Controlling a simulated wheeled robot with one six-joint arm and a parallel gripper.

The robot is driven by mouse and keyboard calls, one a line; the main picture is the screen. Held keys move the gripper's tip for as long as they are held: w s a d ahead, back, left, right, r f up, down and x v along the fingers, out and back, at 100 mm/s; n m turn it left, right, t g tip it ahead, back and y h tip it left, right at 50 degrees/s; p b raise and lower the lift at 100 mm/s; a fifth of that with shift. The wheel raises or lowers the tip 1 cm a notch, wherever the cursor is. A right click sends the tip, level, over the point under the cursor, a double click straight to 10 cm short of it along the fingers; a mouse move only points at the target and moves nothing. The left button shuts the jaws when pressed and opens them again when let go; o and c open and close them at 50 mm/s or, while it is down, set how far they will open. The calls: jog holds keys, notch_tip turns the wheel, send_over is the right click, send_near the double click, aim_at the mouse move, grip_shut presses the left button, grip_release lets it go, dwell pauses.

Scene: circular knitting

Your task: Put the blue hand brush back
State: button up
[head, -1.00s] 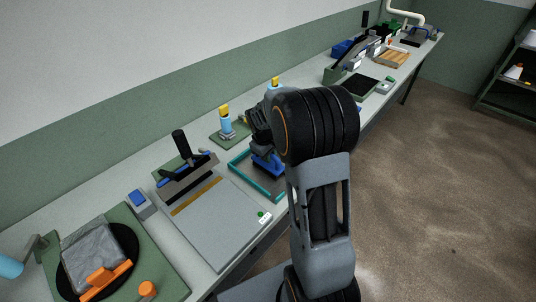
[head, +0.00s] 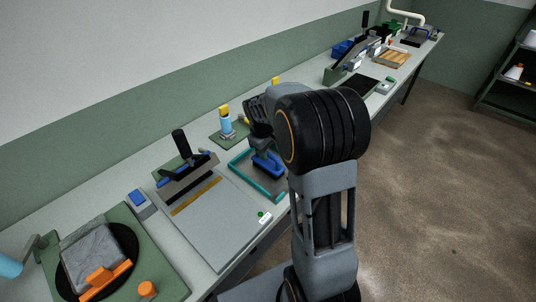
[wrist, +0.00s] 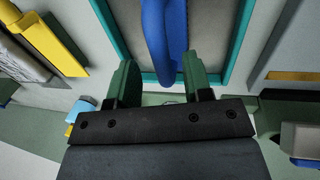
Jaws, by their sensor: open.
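The blue hand brush (head: 267,164) rests in a shallow tray with a teal rim (head: 254,183) in the middle of the bench. My gripper (head: 262,146) is just above and behind the brush, fingers pointing down at it. In the wrist view the open fingers (wrist: 160,64) stand apart with nothing clamped between them. The brush's blue handle (wrist: 156,28) lies just past the fingertips, inside the teal rim (wrist: 239,38). My arm partly hides the tray's right side.
A grey board (head: 215,225) with a black-handled press (head: 182,150) stands left of the tray. A blue bottle with a yellow cap (head: 226,124) stands behind it. A green board with a dark disc (head: 120,250) is at front left. Open floor (head: 430,190) lies to the right.

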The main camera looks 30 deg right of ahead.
aim_at(264, 166)
notch_tip(264, 166, up, 8)
jog(key=a, duration=0.2)
jog(key=s+a+m+t+y, duration=0.1)
jog(key=s+a+m, duration=0.1)
jog(key=s, duration=0.7)
jog(key=s+a+m+t+y, duration=0.1)
jog(key=s+a+m+t, duration=0.1)
jog(key=s+a, duration=0.3)
jog(key=s, duration=0.4)
jog(key=shift+s+a+r+t, duration=0.15)
jog(key=shift+a+r+t, duration=0.1)
jog(key=shift+a+t, duration=0.05)
jog(key=shift+c, duration=0.3)
dwell(0.9)
